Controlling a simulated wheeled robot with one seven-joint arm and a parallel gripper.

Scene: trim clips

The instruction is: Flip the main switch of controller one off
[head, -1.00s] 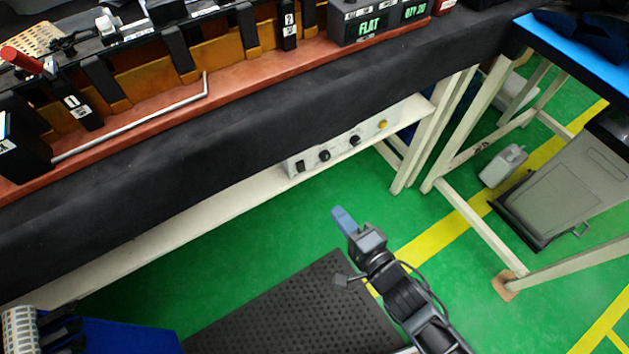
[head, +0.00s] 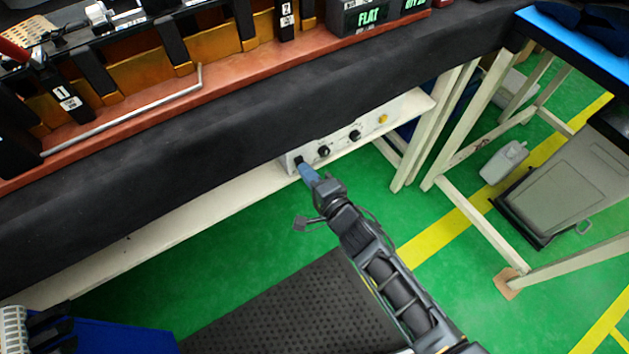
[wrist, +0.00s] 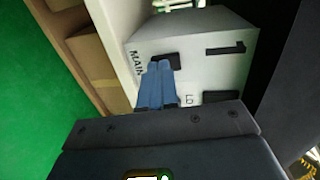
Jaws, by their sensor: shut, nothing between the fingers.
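The controller (head: 341,143) is a pale box with dark knobs and a yellow button, on the shelf under the bench. In the wrist view the controller (wrist: 220,54) carries a large "1" and the word "MAIN". The black main switch (wrist: 171,60) is beside that word, partly hidden behind my fingertips. My gripper (head: 303,166) is shut, its blue fingers together and empty. Its tips (wrist: 158,68) are at the switch; I cannot tell whether they touch it. The switch's position cannot be made out.
The white shelf (head: 190,200) runs along below the dark bench edge (head: 200,140). Pale table legs (head: 435,125) stand right of the controller. Brown boxes (wrist: 97,62) show beside it in the wrist view. Green floor and a black mat (head: 290,310) lie below.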

